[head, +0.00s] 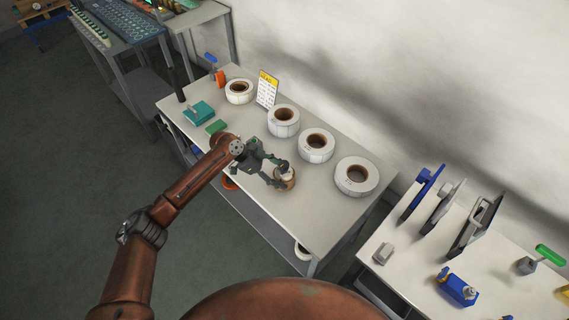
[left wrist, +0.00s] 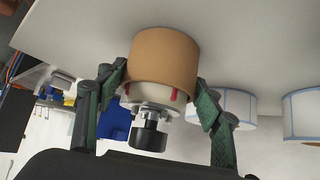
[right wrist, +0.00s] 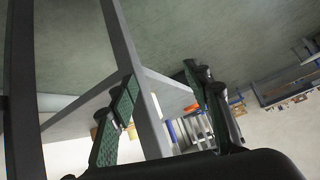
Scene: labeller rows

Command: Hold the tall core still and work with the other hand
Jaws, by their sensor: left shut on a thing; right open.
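The tall core (head: 285,180) is a brown cylinder standing on the table top near its front edge. In the left wrist view the core (left wrist: 163,62) has a pale part with red marks and a black knob at its near end. My left gripper (head: 279,174) is shut on it, a finger on each side. My right gripper is outside the head view. In the right wrist view my right gripper (right wrist: 161,80) is open, its fingers apart with nothing held, and a grey metal bar passes behind them.
Several white label rolls, one of them at the right end (head: 356,191), stand in a row along the back of the table (head: 230,165). A yellow-topped card (head: 267,90) stands among them. A teal box (head: 199,112) lies at the left. A second table (head: 410,270) holds upright holders and a blue device (head: 457,287).

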